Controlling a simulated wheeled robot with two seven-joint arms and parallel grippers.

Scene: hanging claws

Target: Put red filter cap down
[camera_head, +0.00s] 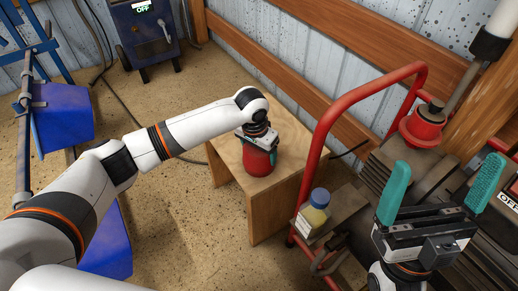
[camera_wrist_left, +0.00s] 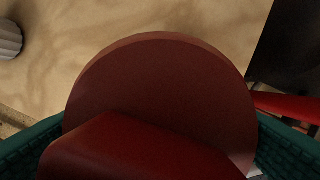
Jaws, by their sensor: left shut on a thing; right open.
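The red filter cap (camera_head: 256,163) is at my left gripper (camera_head: 259,152), over the wooden table in the head view. In the left wrist view the cap (camera_wrist_left: 165,85) is a dark red disc with a raised red grip, between the teal fingers. The left gripper is shut on it from above. Whether the cap's underside touches the tabletop cannot be told. My right gripper (camera_head: 440,190) is open and empty at the lower right, its teal fingers wide apart.
A red funnel-like part (camera_head: 421,127) is at right. Blue bins (camera_head: 64,115) are at left.

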